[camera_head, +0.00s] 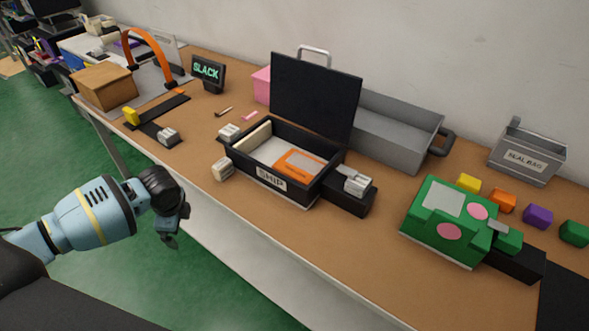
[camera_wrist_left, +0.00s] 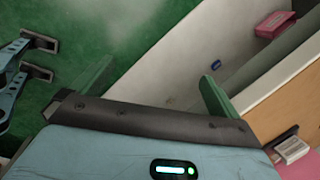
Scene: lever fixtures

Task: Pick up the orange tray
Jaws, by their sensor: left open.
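A flat orange piece (camera_head: 300,163) lies inside the open black box (camera_head: 272,180) marked SHIP, at the middle of the table. I cannot tell whether it is a tray; no other orange tray shows clearly. My left gripper (camera_head: 172,225) is off the table's front edge, left of and in front of the box, apart from everything. In the left wrist view its two green fingers (camera_wrist_left: 158,70) are spread with nothing between them. My right gripper is not in view.
The box's dark lid (camera_head: 314,95) stands raised behind it. A grey bin (camera_head: 390,135) is behind to the right. A green device (camera_head: 440,220) and several coloured blocks are at the right. An orange arch (camera_head: 152,42) and a cardboard box (camera_head: 106,86) are at the left. The front table strip is mostly clear.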

